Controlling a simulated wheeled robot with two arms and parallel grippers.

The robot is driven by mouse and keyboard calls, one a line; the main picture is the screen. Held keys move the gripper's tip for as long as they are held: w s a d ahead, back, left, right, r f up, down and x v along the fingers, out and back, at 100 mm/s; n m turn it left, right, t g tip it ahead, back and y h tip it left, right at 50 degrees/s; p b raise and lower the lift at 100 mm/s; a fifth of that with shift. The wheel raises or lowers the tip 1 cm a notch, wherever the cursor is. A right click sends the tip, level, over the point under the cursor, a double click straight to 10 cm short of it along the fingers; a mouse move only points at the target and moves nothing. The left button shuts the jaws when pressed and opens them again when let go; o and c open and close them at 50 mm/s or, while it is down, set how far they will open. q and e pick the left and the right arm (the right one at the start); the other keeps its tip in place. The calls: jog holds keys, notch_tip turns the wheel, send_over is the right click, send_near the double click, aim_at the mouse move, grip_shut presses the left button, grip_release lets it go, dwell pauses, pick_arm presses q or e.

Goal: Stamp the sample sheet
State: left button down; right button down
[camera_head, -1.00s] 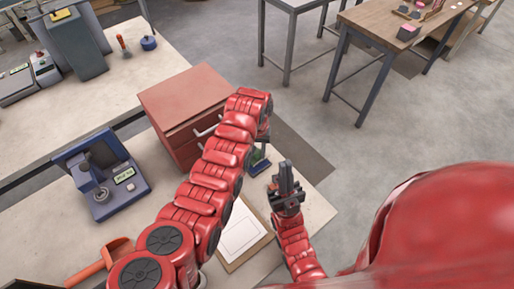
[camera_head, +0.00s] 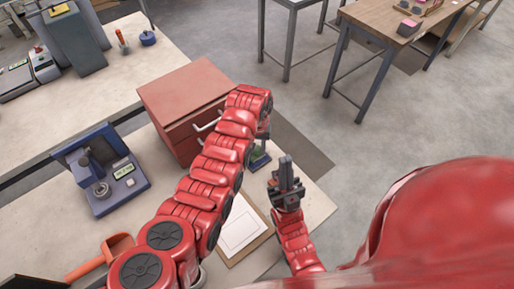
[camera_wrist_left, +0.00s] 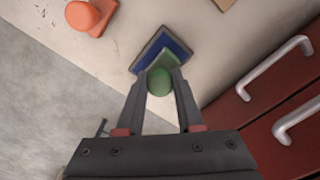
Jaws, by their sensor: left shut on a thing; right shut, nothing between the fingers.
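My left gripper (camera_wrist_left: 160,92) is shut on the green knob of a stamp (camera_wrist_left: 159,80). The stamp's green base lies over a dark blue pad (camera_wrist_left: 177,44) in the left wrist view; I cannot tell whether they touch. In the head view, the forearm partly hides the left gripper (camera_head: 262,146) and stamp. The white sample sheet (camera_head: 240,229) lies on a brown board to the near side, partly behind my left arm. My right gripper (camera_head: 286,166) is shut and empty, upright just right of the stamp.
A red drawer cabinet (camera_head: 185,98) with pale handles stands close beside the stamp. An orange knobbed object (camera_wrist_left: 86,16) stands near the pad. A blue device (camera_head: 101,170) and an orange scoop (camera_head: 100,258) are on the left of the bench.

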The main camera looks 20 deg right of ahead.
pick_arm(q)
jog(key=shift+f+b, duration=0.3)
jog(key=shift+f, duration=0.15)
dwell(1.6)
jog(key=shift+r, duration=0.55)
jog(key=shift+r+p, duration=0.35)
jog(key=shift+r, duration=0.45)
jog(key=shift+r+p, duration=0.35)
jog(key=shift+r, duration=1.8)
